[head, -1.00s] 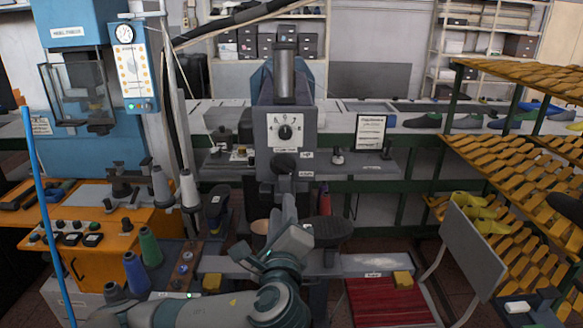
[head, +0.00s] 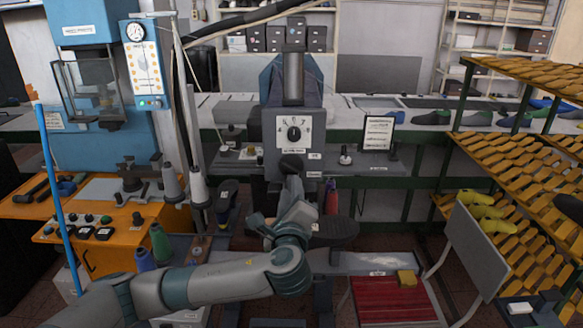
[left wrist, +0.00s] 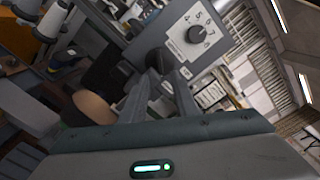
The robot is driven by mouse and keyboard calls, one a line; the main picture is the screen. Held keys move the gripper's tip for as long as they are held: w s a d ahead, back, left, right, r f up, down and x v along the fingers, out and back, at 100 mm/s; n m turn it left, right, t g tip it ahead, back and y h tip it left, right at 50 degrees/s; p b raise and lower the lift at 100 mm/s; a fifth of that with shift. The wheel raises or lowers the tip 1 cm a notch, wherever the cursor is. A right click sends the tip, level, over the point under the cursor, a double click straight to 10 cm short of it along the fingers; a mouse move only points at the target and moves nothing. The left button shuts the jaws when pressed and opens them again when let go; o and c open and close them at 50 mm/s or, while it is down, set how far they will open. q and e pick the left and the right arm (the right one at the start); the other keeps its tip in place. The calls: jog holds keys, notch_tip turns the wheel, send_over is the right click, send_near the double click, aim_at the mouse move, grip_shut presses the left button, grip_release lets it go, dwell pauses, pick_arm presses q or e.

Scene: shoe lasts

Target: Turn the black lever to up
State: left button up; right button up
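The black lever (head: 291,163) sticks out from the front of a grey machine (head: 266,135), below its dial. Its round dark end shows between two small white labels at its right, one higher and one lower. My left gripper (head: 293,182) is just below and in front of the lever, and its hand hides the lower part. In the left wrist view the two fingers (left wrist: 158,97) are apart, and the lever's dark knob (left wrist: 157,61) shows beyond and between their tips. I cannot tell whether they touch it. My right gripper is not in view.
The dial (head: 294,133) sits above the lever. A small knob (head: 345,157) stands on the shelf to the right. Thread cones (head: 198,187) and an orange bench (head: 98,235) are at left. A chair (head: 388,300) and a yellow rack (head: 520,200) are at right.

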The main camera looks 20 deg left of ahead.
aim_at(292, 171)
pick_arm(q)
jog(key=p+x, duration=0.3)
jog(key=x, duration=0.5)
jog(key=shift+r, duration=0.1)
jog(key=shift+w+a, duration=0.15)
jog(key=shift+w, duration=0.35)
grip_shut()
